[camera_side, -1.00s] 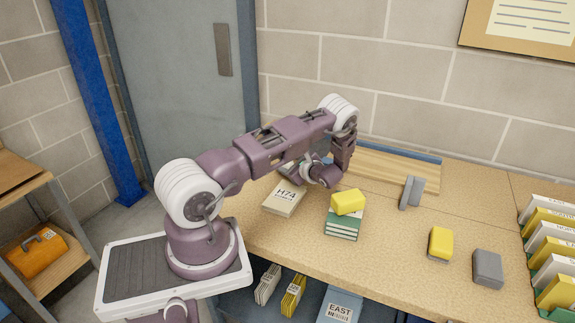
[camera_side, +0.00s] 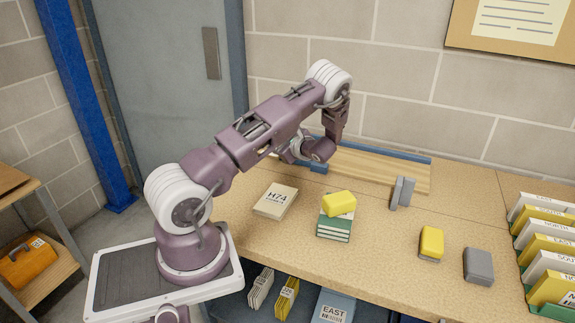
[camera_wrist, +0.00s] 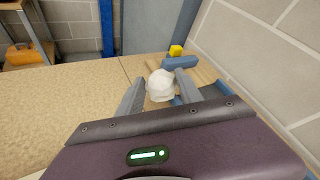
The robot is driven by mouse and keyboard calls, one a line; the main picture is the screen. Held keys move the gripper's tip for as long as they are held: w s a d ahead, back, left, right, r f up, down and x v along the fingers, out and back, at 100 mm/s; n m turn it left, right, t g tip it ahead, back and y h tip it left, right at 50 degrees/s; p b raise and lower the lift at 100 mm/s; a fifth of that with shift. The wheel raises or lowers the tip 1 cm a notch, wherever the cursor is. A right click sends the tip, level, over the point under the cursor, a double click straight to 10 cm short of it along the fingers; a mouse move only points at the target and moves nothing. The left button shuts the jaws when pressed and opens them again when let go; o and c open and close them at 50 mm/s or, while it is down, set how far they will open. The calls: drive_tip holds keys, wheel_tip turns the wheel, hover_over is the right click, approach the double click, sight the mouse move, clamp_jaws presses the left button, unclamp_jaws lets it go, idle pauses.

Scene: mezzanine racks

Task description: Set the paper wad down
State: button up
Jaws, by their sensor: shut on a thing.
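The white paper wad (camera_wrist: 161,88) sits between the two grey fingers of my gripper (camera_wrist: 159,80) in the wrist view. The fingers are shut on it. In the side view my arm's end is over the back of the bench, near the left end of a wooden board with blue edging (camera_side: 385,174). The fingertips and the wad are hidden behind my arm there, so their height above the surface cannot be told.
A box marked H74 (camera_side: 275,201), a green-and-white stack (camera_side: 335,228) with a yellow block (camera_side: 339,203) on top, grey pieces (camera_side: 402,192), another yellow block (camera_side: 431,242) and a grey block (camera_side: 478,265) stand on the bench. A file rack (camera_side: 549,314) is at right.

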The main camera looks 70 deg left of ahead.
drive_tip(key=shift+r, duration=0.8)
wheel_tip(320, 180, up, 5)
drive_tip(key=shift+f, duration=0.2)
drive_tip(key=w+d+m+t, duration=0.2)
drive_tip(key=w+d, duration=0.4)
drive_tip(key=d, duration=0.4)
drive_tip(key=w+d+m+t, duration=0.25)
drive_tip(key=w+d, duration=0.35)
drive_tip(key=d, duration=0.4)
drive_tip(key=s+d+m+t+h, duration=0.2)
drive_tip(key=d+m+t, duration=0.3)
drive_tip(key=d, duration=2.3)
drive_tip(key=shift+n+t, duration=0.35)
drive_tip(key=shift+t, duration=0.1)
drive_tip(key=f, duration=1.5)
drive_tip(key=shift+a, duration=0.25)
drive_tip(key=shift+f, duration=0.1)
